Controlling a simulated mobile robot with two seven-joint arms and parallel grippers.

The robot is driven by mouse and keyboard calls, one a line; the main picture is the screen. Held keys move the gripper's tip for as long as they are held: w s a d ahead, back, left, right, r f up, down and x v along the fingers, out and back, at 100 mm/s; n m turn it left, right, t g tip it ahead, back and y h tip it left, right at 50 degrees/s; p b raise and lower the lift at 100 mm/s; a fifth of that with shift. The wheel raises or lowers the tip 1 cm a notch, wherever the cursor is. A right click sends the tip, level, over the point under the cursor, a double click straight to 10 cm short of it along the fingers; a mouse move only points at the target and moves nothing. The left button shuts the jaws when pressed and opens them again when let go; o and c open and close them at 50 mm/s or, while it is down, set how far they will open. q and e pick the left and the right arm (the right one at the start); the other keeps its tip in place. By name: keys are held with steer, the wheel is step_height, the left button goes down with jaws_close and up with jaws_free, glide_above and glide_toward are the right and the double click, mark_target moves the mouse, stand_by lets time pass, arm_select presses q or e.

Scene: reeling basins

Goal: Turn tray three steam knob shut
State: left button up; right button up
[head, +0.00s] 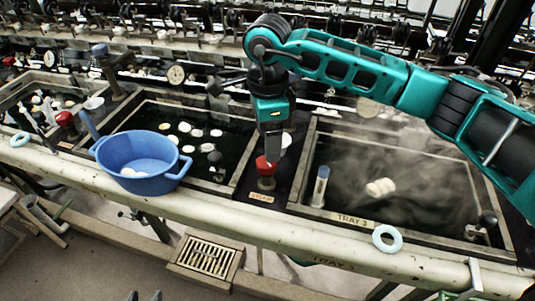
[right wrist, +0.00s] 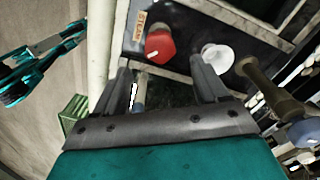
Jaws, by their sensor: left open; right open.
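The red steam knob (head: 265,166) stands on a dark panel left of tray three (head: 355,220), above a tan STEAM label (head: 262,197). Steam hangs over tray three's dark water. My right gripper (head: 272,150) points down at the knob from above and partly covers it. In the right wrist view the red knob (right wrist: 160,45) lies ahead, between the lines of my right gripper's parted fingers (right wrist: 162,80); I see no contact. My left gripper (head: 145,296) shows only as two parted dark tips at the bottom edge of the head view, away from the knob.
A blue basin (head: 140,181) stands left on the cream front rail (head: 215,208). A pale blue ring (head: 387,238) lies on the rail at right. A thermometer-like tube (head: 320,186) stands in tray three's near corner. Another red knob (head: 66,119) is farther left. A white disc (right wrist: 218,57) is beside the knob.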

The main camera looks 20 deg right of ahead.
mark_target(267, 165)
step_height(267, 165, down, 6)
steer(key=shift+f, duration=0.1)
steer(key=shift+c, duration=0.2)
steer(key=c, duration=1)
steer(key=shift+m, duration=0.3)
steer(key=m+b, duration=0.1)
steer(key=m, duration=0.1)
steer(key=shift+m, duration=0.4)
steer(key=m+b, duration=0.1)
steer(key=m, duration=0.4)
steer(key=shift+m, duration=0.3)
